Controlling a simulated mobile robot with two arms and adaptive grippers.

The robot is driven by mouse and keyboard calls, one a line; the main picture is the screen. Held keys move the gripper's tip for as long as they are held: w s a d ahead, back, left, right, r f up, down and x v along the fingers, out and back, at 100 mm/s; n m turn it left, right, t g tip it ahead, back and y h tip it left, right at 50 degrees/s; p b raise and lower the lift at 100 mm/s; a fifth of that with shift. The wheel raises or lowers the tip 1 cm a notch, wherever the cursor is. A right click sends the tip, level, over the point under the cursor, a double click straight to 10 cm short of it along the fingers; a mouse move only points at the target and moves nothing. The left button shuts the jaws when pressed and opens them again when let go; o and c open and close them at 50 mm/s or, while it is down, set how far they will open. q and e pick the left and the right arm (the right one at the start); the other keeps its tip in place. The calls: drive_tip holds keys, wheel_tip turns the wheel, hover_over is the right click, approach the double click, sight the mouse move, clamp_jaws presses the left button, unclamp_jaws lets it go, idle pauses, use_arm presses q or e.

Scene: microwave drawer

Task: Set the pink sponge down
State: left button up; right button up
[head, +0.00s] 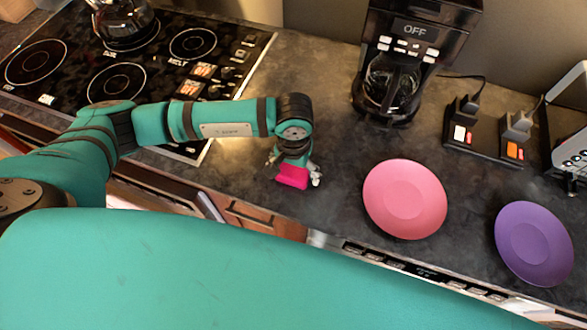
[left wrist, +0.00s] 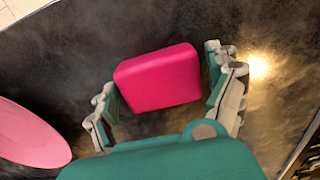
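The pink sponge (head: 292,176) is over the dark counter between the stove and the pink plate, under my left gripper (head: 294,170). In the left wrist view the sponge (left wrist: 158,77) lies between the two fingers of the left gripper (left wrist: 163,75). A narrow dark gap shows between the sponge and the right-hand finger; the left-hand finger is very close to the sponge's edge. The fingers look open around it. The sponge looks flat at counter level, but its underside is hidden. My right gripper is not in view.
A pink plate (head: 405,199) and a purple plate (head: 534,244) lie to the right. A coffee maker (head: 412,50) and a charging block (head: 485,133) stand behind. The stove (head: 120,60) is at left. The counter around the sponge is clear, with its front edge close.

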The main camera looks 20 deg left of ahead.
sight(294, 170)
use_arm(q)
drive_tip(key=shift+o, duration=0.6)
drive_tip(key=shift+r, duration=0.1)
drive_tip(key=shift+r+p, duration=0.2)
drive_tip(key=shift+p, duration=0.1)
wheel_tip(294, 170, up, 12)
drive_tip(key=b, duration=0.4)
drive_tip(key=shift+b, duration=0.4)
drive_tip(key=shift+s+f, duration=0.1)
drive_tip(key=shift+f, duration=0.1)
